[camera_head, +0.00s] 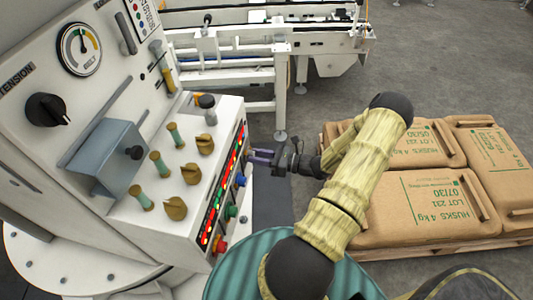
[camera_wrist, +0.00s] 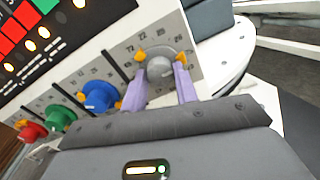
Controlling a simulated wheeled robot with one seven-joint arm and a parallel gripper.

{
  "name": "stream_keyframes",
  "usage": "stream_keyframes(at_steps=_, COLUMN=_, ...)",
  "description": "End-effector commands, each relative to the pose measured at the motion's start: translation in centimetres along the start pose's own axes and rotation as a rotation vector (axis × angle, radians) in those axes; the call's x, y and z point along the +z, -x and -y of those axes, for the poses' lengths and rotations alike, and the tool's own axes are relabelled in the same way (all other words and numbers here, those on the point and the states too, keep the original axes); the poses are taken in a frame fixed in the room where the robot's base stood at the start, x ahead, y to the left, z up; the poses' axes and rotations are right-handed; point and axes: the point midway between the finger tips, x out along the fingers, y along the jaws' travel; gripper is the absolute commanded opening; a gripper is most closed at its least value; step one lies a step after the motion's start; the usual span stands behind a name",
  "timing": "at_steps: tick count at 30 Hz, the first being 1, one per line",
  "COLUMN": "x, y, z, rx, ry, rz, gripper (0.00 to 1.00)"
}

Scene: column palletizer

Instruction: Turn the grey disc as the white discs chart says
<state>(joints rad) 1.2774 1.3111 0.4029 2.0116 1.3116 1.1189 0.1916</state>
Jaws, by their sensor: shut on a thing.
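The grey disc (camera_wrist: 160,67) is a round dial on the light panel front in the wrist view, with orange markers beside it and small printed numbers around it. My gripper (camera_wrist: 162,78) has its two purple fingers on either side of the disc, shut on it. In the head view my gripper (camera_head: 262,158) reaches the panel's right face from the right; the grey disc cannot be made out there. A small white card with coloured dots (camera_head: 145,14) hangs at the top of the console; its details are too small to read.
Blue (camera_head: 240,180), green (camera_head: 232,211) and red (camera_head: 220,244) dials sit in line below my gripper. A strip of red and green lights (camera_head: 222,190) runs beside them. Several brass knobs (camera_head: 191,174) and a lidded box (camera_head: 110,155) are left. Husk sacks (camera_head: 420,205) lie right.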

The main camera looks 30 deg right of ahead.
Motion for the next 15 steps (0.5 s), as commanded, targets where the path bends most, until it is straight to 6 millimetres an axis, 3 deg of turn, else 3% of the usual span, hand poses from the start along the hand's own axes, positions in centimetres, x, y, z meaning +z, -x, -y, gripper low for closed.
stream_keyframes(at_steps=15, x=0.24, y=0.04, z=-0.32, rx=0.001, ry=-0.365, rz=-0.017, gripper=0.07)
